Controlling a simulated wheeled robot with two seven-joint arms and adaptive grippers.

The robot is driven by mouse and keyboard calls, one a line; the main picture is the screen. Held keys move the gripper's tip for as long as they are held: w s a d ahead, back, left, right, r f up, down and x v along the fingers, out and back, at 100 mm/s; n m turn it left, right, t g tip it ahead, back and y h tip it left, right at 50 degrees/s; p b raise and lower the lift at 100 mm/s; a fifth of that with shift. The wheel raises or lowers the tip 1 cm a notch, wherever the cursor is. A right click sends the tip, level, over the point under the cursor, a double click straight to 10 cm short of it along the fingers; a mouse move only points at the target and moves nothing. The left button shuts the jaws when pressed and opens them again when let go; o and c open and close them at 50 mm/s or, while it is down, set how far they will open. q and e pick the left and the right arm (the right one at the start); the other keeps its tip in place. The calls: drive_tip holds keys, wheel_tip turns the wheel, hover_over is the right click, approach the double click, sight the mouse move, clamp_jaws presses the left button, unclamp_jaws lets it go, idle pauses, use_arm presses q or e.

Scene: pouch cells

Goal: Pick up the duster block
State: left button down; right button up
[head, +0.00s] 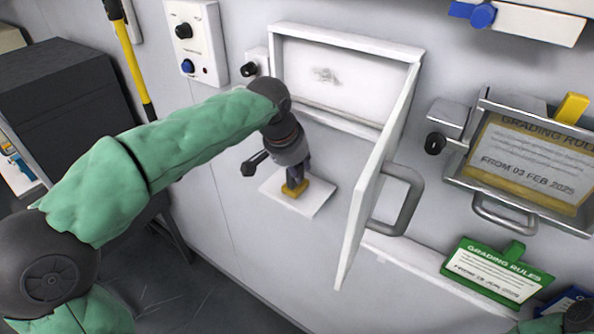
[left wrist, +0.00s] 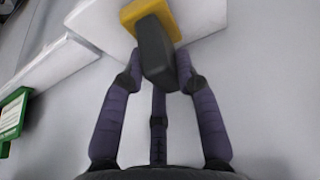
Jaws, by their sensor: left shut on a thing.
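The duster block has a yellow base (head: 294,188) and a dark grey upper part (left wrist: 155,50). In the head view it is at a small white shelf (head: 312,203) on the grey wall panel, below an open white cabinet. My left gripper (head: 297,172) comes down over it from above. In the left wrist view its dark purple fingers (left wrist: 160,90) are around the grey part and shut on it. The yellow base shows past the grey part, over the white shelf. I cannot tell whether the base touches the shelf.
The open cabinet door (head: 372,190) with its grey handle (head: 402,200) stands out just right of my left gripper. A green-framed card (head: 497,272) and a framed notice (head: 530,165) are at the right. A black cabinet (head: 70,95) stands at the left.

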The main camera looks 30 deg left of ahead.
use_arm(q)
drive_tip(key=r, duration=0.4)
drive_tip(key=r+p, duration=0.1)
drive_tip(key=r, duration=0.2)
drive_tip(key=shift+s+r, duration=0.1)
drive_tip(key=shift+s, duration=0.2)
drive_tip(key=s+a+b, duration=0.1)
drive_tip(key=s, duration=1.8)
drive_tip(key=shift+s+a+f, duration=0.15)
drive_tip(key=shift+a+f, duration=0.05)
drive_tip(key=shift+a, duration=0.1)
drive_tip(key=c, duration=1.8)
unclamp_jaws()
drive_tip(key=shift+c, duration=0.7)
